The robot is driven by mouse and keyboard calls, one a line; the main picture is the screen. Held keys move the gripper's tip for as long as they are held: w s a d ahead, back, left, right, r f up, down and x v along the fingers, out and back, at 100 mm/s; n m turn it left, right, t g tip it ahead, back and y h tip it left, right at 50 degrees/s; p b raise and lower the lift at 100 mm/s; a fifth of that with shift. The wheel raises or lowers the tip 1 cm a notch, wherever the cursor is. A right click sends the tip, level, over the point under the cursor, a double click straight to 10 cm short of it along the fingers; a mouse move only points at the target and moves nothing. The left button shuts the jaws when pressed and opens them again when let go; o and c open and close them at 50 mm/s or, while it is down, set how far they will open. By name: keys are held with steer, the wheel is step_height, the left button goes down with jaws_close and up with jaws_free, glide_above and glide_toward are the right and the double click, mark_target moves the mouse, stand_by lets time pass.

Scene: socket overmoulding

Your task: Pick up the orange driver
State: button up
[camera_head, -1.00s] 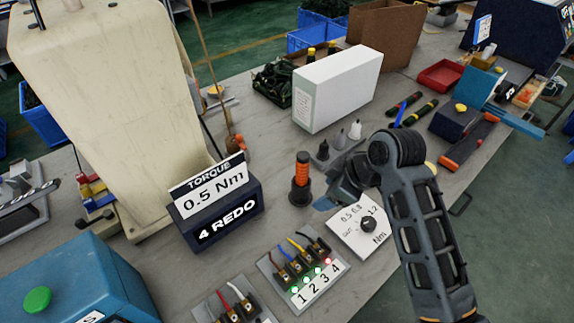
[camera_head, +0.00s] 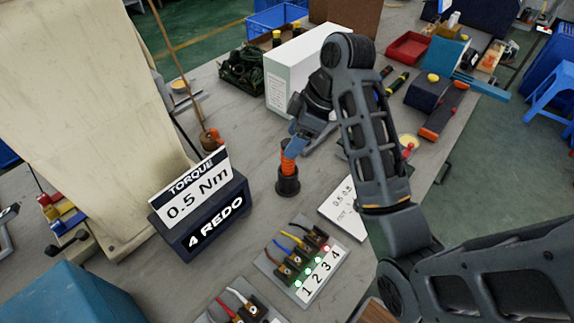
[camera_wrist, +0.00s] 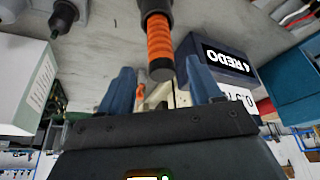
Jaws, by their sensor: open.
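The orange driver (camera_head: 287,160) stands upright in a dark round holder (camera_head: 288,186) on the bench, its orange ribbed grip above the rim. My gripper (camera_head: 297,146) is at the grip's upper right side in the head view, and part of the grip is hidden behind its blue finger. In the wrist view the driver (camera_wrist: 160,42) appears upside down, with its dark end cap near the space between my two blue fingers (camera_wrist: 158,85). The fingers are apart and nothing is held between them. I cannot tell whether a finger touches the driver.
A torque display box (camera_head: 206,216) stands left of the holder. A terminal block numbered 1 to 4 (camera_head: 300,262) lies in front. A white dial card (camera_head: 343,208), partly behind my arm, is to the right. A white box (camera_head: 290,72) stands behind.

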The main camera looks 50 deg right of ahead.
mark_target(288, 166)
steer(key=shift+b+x, duration=0.65)
steer(key=shift+x, duration=2.15)
steer(key=shift+a, duration=0.1)
